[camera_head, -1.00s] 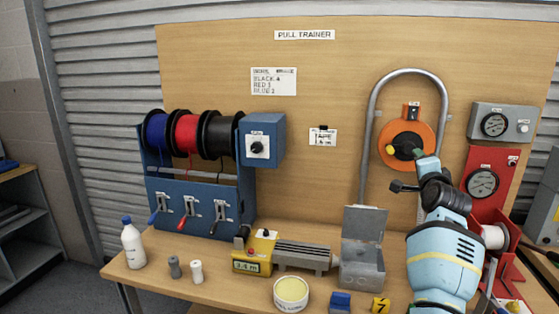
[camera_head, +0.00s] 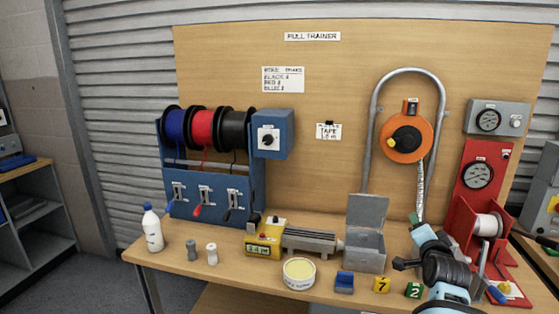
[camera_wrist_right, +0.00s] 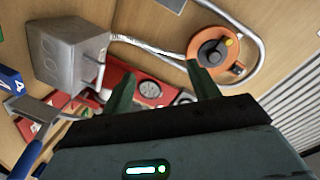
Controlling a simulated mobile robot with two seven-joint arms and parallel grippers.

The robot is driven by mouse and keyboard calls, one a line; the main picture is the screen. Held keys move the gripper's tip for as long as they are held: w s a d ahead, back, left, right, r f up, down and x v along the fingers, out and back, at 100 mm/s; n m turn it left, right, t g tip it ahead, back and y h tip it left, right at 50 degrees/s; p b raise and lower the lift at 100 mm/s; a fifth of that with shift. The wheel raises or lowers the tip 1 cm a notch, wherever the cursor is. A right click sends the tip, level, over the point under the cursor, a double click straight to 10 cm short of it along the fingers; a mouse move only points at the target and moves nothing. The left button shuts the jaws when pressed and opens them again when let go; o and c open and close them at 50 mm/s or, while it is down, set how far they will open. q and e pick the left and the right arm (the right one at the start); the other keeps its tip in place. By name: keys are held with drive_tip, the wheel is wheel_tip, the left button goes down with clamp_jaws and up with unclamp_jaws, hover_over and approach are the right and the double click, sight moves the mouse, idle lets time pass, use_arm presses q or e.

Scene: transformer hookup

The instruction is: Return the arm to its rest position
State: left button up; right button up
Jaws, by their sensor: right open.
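My right arm (camera_head: 445,268) comes in at the lower right of the head view, bent in front of the bench's right end. My right gripper (camera_wrist_right: 162,88) shows in the wrist view with its two green fingers apart and nothing between them. Beyond the fingers are the orange tape reel (camera_wrist_right: 214,52), a red panel with a gauge and a grey metal box (camera_wrist_right: 72,48). My left gripper is in neither current view.
The bench (camera_head: 215,285) holds a white bottle (camera_head: 153,230), a yellow meter (camera_head: 263,240), a round tub (camera_head: 299,273), an open metal box (camera_head: 366,240) and numbered blocks. A red stand with a white spool (camera_head: 488,225) is close to my right arm.

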drive_tip(key=s+a+f+n+g+y, duration=0.1)
drive_tip(key=s+a+f+n+g, duration=0.2)
drive_tip(key=s+f, duration=0.9)
drive_tip(key=s+a+f+n+y, duration=0.2)
drive_tip(key=s+a+f+n, duration=0.3)
drive_tip(key=s+f, duration=0.65)
drive_tip(key=s+a+f+n+g+y, duration=0.1)
drive_tip(key=s+a+f+n, duration=0.1)
drive_tip(key=s, duration=0.6)
drive_tip(key=s+a+f+n+g+y, duration=0.1)
drive_tip(key=s+a+f, duration=0.3)
drive_tip(key=s, duration=0.5)
drive_tip(key=s+a+f+n+g+y, duration=0.1)
drive_tip(key=s+a+f+n+g, duration=0.1)
drive_tip(key=s, duration=0.7)
wheel_tip(320, 180, down, 3)
drive_tip(key=shift+a+r+n, duration=0.15)
drive_tip(key=shift+a+n, duration=0.55)
drive_tip(key=shift+n, duration=0.3)
drive_tip(key=shift+c, duration=0.2)
